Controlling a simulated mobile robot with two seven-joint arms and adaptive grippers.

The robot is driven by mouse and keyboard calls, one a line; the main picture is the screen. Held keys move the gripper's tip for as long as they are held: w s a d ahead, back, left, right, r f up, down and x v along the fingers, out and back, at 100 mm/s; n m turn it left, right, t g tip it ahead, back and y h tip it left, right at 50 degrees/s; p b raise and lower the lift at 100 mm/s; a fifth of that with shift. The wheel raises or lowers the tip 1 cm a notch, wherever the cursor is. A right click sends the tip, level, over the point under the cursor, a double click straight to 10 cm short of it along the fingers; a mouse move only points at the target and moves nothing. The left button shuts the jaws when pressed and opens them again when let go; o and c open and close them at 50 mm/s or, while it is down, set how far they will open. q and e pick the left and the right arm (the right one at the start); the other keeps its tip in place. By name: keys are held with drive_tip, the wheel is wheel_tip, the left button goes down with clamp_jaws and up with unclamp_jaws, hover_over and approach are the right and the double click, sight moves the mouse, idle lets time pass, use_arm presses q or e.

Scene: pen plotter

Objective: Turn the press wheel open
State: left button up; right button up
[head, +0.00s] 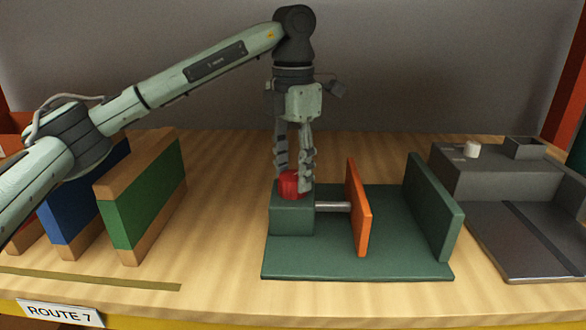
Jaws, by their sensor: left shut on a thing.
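The press is a dark green base (350,262) on the wooden table, with an upright green plate (435,210) at its right end. A red wheel (289,185) sits on top of the green block (291,217) at the press's left. A grey rod (333,206) runs from the block to an upright orange plate (358,207). A gap lies between the orange and green plates. My left gripper (294,178) points straight down from above and is shut on the red wheel, its fingers partly hiding it. My right gripper is not in view.
Upright framed panels, green (148,200) and blue (80,205), stand at the left. A grey machine (505,180) with a white knob (472,149) and a flat bed stands at the right. A "ROUTE 7" label (60,313) is on the front edge.

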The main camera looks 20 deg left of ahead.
sight(293, 175)
use_arm(q)
drive_tip(key=n, duration=0.4)
drive_tip(key=shift+n, duration=1.9)
drive_tip(key=o, duration=1.2)
drive_tip(key=shift+c, duration=0.2)
wheel_tip(293, 175, up, 12)
